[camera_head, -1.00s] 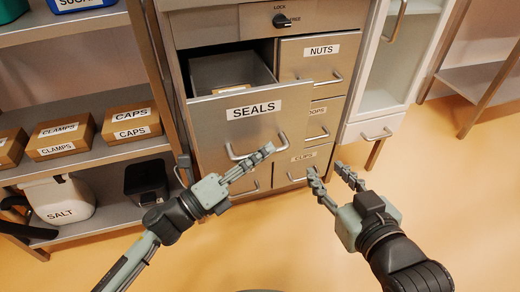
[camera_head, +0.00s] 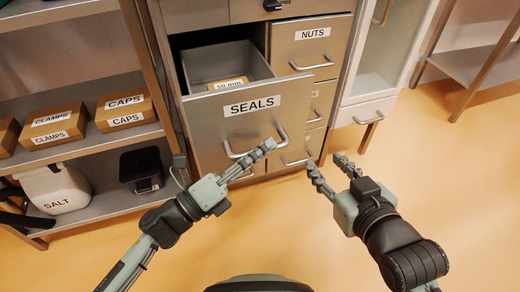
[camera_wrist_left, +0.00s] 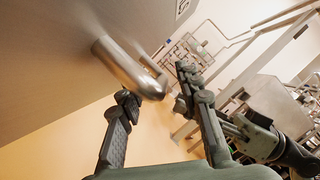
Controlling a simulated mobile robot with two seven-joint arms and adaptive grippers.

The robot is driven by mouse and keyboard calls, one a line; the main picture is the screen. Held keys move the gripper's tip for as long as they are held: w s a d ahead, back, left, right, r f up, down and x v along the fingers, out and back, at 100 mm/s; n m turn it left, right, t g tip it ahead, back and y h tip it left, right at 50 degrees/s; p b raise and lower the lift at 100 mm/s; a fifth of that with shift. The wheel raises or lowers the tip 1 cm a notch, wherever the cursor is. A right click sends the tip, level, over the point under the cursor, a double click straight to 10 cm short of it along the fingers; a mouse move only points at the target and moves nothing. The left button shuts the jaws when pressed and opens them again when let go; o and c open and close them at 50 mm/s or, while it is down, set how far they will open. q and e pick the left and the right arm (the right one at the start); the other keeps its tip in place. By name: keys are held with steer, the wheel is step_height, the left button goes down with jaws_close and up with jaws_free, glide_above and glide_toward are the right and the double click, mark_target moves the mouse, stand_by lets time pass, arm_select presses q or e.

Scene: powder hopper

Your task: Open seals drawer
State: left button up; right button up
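The seals drawer (camera_head: 205,128) is pulled well out of the cabinet in the head view. Its front is labelled SEALS, and a small box (camera_head: 229,83) marked 50 mm shows inside. Its metal bar handle (camera_head: 230,151) crosses the lower front. My left gripper (camera_head: 268,146) is at this handle. In the left wrist view my left gripper (camera_wrist_left: 156,86) has its fingers apart, with the handle (camera_wrist_left: 129,68) reaching between them and a gap visible on each side. My right gripper (camera_head: 326,160) is open and empty, to the right of the drawer, over the floor.
The nuts drawer (camera_head: 289,51) and smaller drawers below it are shut. A shelf (camera_head: 85,147) at left bears clamps and caps boxes and a salt container (camera_head: 56,190). A glass-door cabinet (camera_head: 366,85) stands at right. The floor in front is clear.

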arm_select(q)
steer(key=v, duration=1.2)
steer(key=shift+f, duration=0.1)
